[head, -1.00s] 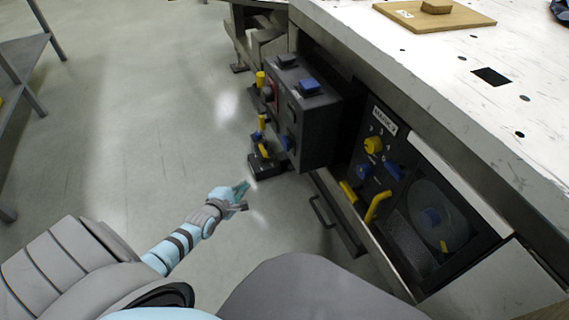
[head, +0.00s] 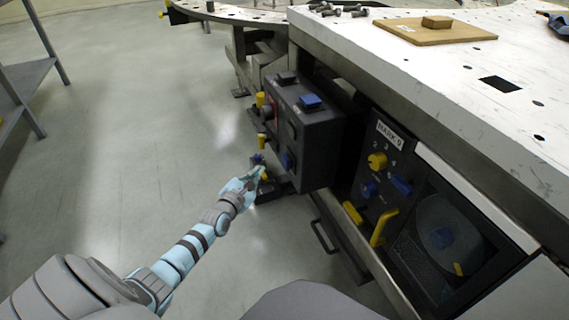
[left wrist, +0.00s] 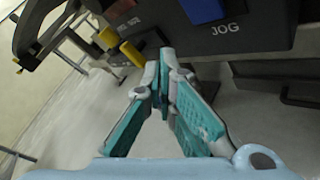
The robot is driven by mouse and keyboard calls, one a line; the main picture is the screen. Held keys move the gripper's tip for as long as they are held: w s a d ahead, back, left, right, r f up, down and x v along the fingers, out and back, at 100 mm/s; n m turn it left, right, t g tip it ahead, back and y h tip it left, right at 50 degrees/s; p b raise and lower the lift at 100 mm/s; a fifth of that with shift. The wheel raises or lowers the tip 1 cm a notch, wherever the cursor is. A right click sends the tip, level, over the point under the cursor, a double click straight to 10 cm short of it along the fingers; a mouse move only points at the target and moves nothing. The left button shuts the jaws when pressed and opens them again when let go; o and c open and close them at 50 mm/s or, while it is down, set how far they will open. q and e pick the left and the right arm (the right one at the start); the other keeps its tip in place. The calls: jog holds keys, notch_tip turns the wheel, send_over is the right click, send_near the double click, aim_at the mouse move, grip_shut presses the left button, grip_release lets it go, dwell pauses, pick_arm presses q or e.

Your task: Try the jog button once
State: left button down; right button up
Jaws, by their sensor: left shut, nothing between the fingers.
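The blue jog button (left wrist: 203,9) is at the top of the left wrist view, beside a white "JOG" label on a dark control box. In the head view, a blue button (head: 288,160) low on the box's front face appears to be the same one. My left gripper (head: 260,174) is shut and empty, just left of and below that button. In the left wrist view its fingertips (left wrist: 167,54) meet below the box's lower edge, with a visible gap to the button. My right gripper is not in view.
The control box (head: 325,150) hangs at the table's side, with another blue button (head: 310,101) on top. Yellow handles and a dial panel (head: 385,165) sit nearby. The white table (head: 440,90) bears a wooden board (head: 420,33) and several bolts.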

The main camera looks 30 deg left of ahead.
aim_at(286, 162)
pick_arm(q)
jog(key=w+d, duration=0.1)
jog(key=w, duration=0.1)
jog(key=w+d, duration=0.1)
jog(key=w, duration=0.1)
jog(key=shift+d, duration=0.4)
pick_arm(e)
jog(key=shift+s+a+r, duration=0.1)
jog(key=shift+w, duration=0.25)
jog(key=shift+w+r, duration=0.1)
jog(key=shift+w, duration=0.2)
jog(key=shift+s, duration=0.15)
pick_arm(q)
jog(key=shift+w+d, duration=0.25)
jog(key=shift+w, duration=0.15)
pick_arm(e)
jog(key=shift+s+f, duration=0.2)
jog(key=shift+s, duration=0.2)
